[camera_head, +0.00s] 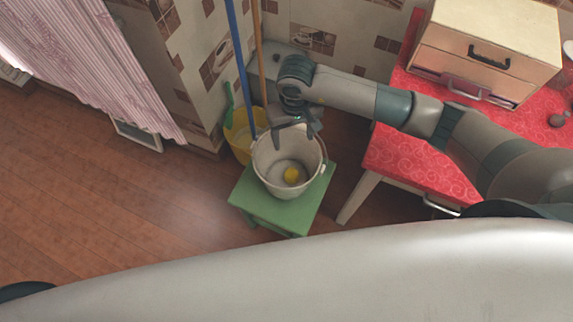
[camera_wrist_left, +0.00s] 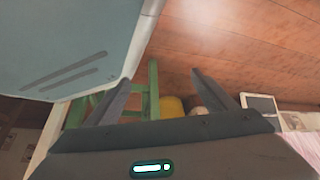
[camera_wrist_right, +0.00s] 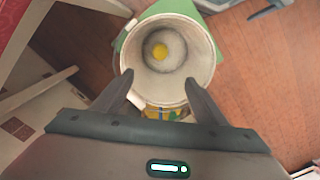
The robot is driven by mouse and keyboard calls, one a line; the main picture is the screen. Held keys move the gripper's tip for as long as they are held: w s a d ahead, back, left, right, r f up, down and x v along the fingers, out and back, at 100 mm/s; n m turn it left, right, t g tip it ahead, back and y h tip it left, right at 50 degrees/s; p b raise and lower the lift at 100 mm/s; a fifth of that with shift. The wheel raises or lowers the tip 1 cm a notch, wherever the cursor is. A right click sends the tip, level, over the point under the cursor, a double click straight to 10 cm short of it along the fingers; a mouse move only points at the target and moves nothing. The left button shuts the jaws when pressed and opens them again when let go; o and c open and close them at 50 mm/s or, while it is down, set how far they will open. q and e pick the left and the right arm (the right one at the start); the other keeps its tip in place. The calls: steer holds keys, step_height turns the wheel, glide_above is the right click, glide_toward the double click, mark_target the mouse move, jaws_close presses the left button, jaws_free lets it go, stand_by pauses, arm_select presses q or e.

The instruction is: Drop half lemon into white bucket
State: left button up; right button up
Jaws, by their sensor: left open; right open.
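The white bucket (camera_head: 266,168) stands upright on a green stool. The yellow half lemon (camera_head: 291,175) lies inside it on the bottom. My right gripper (camera_head: 294,122) is over the far side of the bucket's rim, open and empty. In the right wrist view the half lemon (camera_wrist_right: 160,51) shows inside the white bucket (camera_wrist_right: 196,75), beyond the two spread fingers of my right gripper (camera_wrist_right: 160,90). My left gripper (camera_wrist_left: 165,90) shows only in its own wrist view, open, with nothing between its fingers.
The green stool (camera_head: 252,205) stands beside a table with a red cloth (camera_head: 400,150). A drawer box (camera_head: 485,55) is on that table. A yellow bucket (camera_head: 238,135) with a blue-handled mop (camera_head: 240,60) stands behind the stool by the wall. The wooden floor (camera_head: 120,175) at the left is clear.

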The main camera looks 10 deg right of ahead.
arm_select(q)
steer(key=w+d+r+t+b, duration=0.1)
steer(key=w+d+r+b, duration=0.1)
steer(key=w, duration=0.4)
steer(key=shift+w+d+r+t+h+b, duration=0.2)
steer(key=shift+w+d+t+h+b, duration=0.1)
steer(key=shift+d+b, duration=0.1)
arm_select(e)
step_height(320, 180, up, 15)
stand_by(0.4)
